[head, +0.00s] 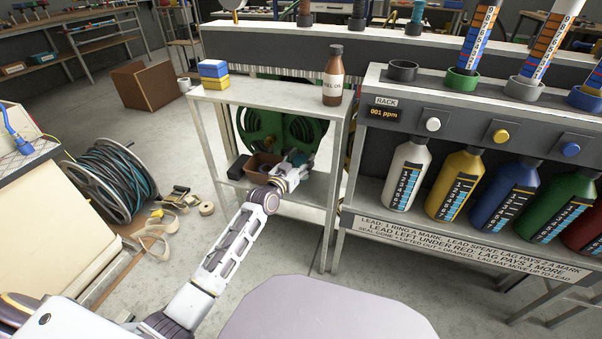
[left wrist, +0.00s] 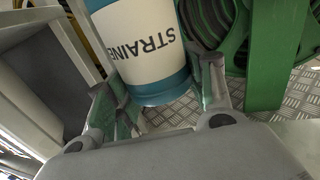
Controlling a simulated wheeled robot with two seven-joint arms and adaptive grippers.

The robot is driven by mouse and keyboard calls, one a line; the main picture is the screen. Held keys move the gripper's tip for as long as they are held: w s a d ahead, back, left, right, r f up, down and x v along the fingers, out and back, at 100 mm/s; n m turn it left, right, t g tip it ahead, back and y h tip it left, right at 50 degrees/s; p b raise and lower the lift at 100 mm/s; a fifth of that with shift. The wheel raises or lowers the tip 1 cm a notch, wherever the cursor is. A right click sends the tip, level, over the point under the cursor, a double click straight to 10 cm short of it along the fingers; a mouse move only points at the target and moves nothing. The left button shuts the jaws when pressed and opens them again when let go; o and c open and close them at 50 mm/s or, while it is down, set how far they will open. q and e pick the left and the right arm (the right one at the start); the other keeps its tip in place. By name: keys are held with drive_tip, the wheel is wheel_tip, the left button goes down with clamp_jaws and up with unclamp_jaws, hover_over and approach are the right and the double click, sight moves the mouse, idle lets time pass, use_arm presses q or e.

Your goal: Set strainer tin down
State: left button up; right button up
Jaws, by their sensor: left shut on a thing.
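The strainer tin (left wrist: 146,40) is teal with a cream label reading "STRAINE", its last part cut off. In the left wrist view it sits between the two fingers of my left gripper (left wrist: 165,88), which is shut on it. Its lower rim is over a diamond-plate surface; I cannot tell whether it touches. In the head view the left gripper (head: 290,168) is inside the lower level of the small grey stand, and only a little teal of the tin (head: 299,158) shows. My right gripper is not in view.
A brown box (head: 262,167) stands left of the gripper on the lower shelf, and a green reel (head: 262,125) is behind. The stand's top (head: 275,95) carries a brown bottle (head: 333,77) and blue and yellow blocks (head: 213,74). A rack of bottles is at right.

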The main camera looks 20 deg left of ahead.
use_arm(q)
drive_tip(key=shift+f+b, duration=1.3)
drive_tip(key=shift+f, duration=1.15)
drive_tip(key=shift+f, duration=0.15)
drive_tip(key=o, duration=0.8)
drive_tip(key=shift+s, duration=0.1)
